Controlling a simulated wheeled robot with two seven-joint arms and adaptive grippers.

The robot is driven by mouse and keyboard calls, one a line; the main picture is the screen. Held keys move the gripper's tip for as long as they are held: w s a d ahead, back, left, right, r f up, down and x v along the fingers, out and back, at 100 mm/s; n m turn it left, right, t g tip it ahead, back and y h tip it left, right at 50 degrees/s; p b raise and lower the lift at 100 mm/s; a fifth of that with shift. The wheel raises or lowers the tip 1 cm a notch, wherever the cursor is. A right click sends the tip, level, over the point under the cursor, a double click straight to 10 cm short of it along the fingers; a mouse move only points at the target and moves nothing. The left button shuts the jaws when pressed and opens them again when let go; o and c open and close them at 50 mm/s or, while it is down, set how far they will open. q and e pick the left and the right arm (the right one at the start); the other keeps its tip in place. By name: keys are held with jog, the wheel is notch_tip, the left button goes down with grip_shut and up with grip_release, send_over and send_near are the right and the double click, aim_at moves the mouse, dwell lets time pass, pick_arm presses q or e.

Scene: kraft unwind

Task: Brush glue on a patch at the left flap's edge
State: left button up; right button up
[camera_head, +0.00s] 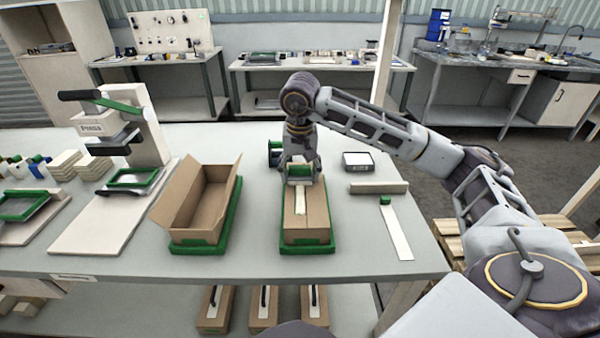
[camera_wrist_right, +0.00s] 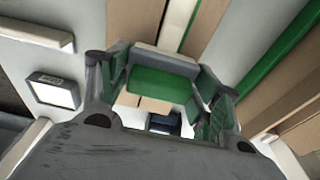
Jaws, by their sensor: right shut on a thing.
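The box (camera_head: 306,222) is a brown carton with its top flaps folded in, sitting in a green tray (camera_head: 307,248). A pale strip (camera_head: 300,203) runs along the middle of its top; it also shows in the right wrist view (camera_wrist_right: 176,22). I cannot tell whether glue is on the flaps. My right gripper (camera_head: 300,180) is over the far end of the box top. In the right wrist view it is shut on a green block with a grey edge (camera_wrist_right: 162,85). Whether the block touches the box is unclear. My left gripper is not in view.
An open carton (camera_head: 208,202) stands left of the box. A press (camera_head: 125,135) stands farther left. A small scale (camera_head: 358,161), a cream bar (camera_head: 378,187) and a white strip with a green end (camera_head: 397,233) lie right. A dark blue-green item (camera_head: 275,152) stands behind the box.

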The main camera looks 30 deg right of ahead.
jog(key=shift+w+d, duration=0.2)
jog(key=shift+w, duration=0.1)
dwell(0.4)
jog(key=shift+w+d, duration=0.35)
jog(key=shift+w, duration=0.2)
jog(key=shift+w+d, duration=0.1)
jog(key=shift+w+d, duration=0.3)
jog(key=shift+w, duration=0.25)
dwell(0.3)
jog(key=shift+r+p, duration=2.4)
jog(key=shift+r, duration=0.65)
jog(key=shift+w, duration=0.15)
